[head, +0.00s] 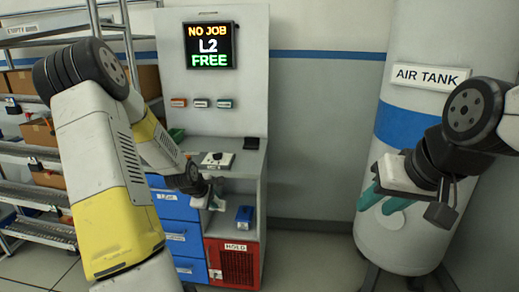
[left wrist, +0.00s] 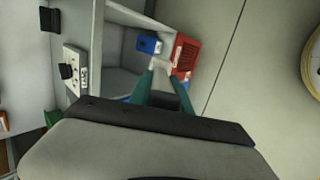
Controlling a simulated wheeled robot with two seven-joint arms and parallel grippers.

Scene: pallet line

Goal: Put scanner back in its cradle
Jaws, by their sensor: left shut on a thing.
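My left gripper (head: 208,196) is in front of the workstation, just below counter height. In the left wrist view its teal fingers (left wrist: 166,84) are closed around a pale grey thing (left wrist: 160,63), mostly hidden by the fingers; I cannot tell for sure that it is the scanner. A white plate with a black piece (head: 217,160) lies on the counter, and also shows in the left wrist view (left wrist: 75,68). A black block (head: 251,143) stands at the back right of the counter. I cannot tell which is the cradle. My right gripper (head: 384,199) is open and empty before the air tank.
A blue box-like thing (head: 244,216) sits in the open compartment under the counter, above a red HOLD bin (head: 232,263). Blue drawers (head: 182,238) are at its left. A wire rack (head: 40,195) stands at far left, the white air tank (head: 415,105) at right.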

